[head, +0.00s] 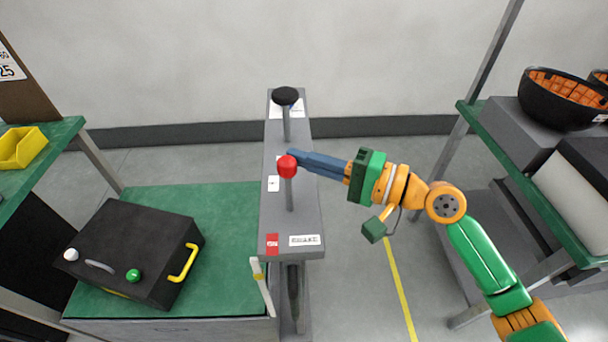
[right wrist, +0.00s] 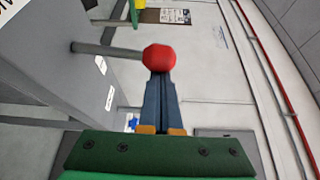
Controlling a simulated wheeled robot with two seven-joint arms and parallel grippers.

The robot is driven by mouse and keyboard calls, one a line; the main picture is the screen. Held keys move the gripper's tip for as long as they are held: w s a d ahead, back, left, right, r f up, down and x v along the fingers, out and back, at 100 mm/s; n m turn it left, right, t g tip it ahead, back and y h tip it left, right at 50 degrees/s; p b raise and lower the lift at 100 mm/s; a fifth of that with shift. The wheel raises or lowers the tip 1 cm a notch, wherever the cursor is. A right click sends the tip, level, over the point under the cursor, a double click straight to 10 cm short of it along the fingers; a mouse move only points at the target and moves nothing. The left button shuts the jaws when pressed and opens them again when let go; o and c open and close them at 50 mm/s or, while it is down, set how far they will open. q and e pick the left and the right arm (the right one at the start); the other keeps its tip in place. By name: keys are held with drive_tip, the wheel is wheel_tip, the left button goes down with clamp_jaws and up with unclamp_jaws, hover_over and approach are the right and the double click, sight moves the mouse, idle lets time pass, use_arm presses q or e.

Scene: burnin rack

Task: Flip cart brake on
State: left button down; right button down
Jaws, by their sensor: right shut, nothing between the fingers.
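The brake lever with a red ball knob (head: 288,167) stands upright on a grey console (head: 292,226) that carries a label reading BRAKE (head: 304,240). My right gripper (head: 296,156) is shut with nothing in it, its blue fingertips right at the far side of the red knob. In the right wrist view the red knob (right wrist: 159,57) covers the ends of the shut fingers (right wrist: 157,100); I cannot tell whether they touch it. A second lever with a black knob (head: 285,96) stands farther back on the console. My left gripper is not in view.
A black case with a yellow handle (head: 183,263) lies on the green cart deck (head: 222,215) left of the console. At the right, a rack shelf (head: 524,170) holds a black bowl of orange pieces (head: 562,98). A yellow bin (head: 21,147) sits at far left.

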drive_tip(key=s+n+y+b, duration=0.1)
drive_tip(key=n+b, duration=0.1)
drive_tip(key=b, duration=0.1)
drive_tip(key=s+n+y+b, duration=0.1)
drive_tip(key=s+n+b, duration=0.1)
drive_tip(key=b, duration=0.2)
drive_tip(key=s+n+y+b, duration=0.1)
drive_tip(key=s+n+b, duration=0.1)
drive_tip(key=b, duration=0.1)
drive_tip(key=shift+f+n+t, duration=0.3)
drive_tip(key=shift+s+r+n+y+b, duration=0.1)
drive_tip(key=shift+s+n+y+b, duration=0.3)
drive_tip(key=shift+b, duration=0.4)
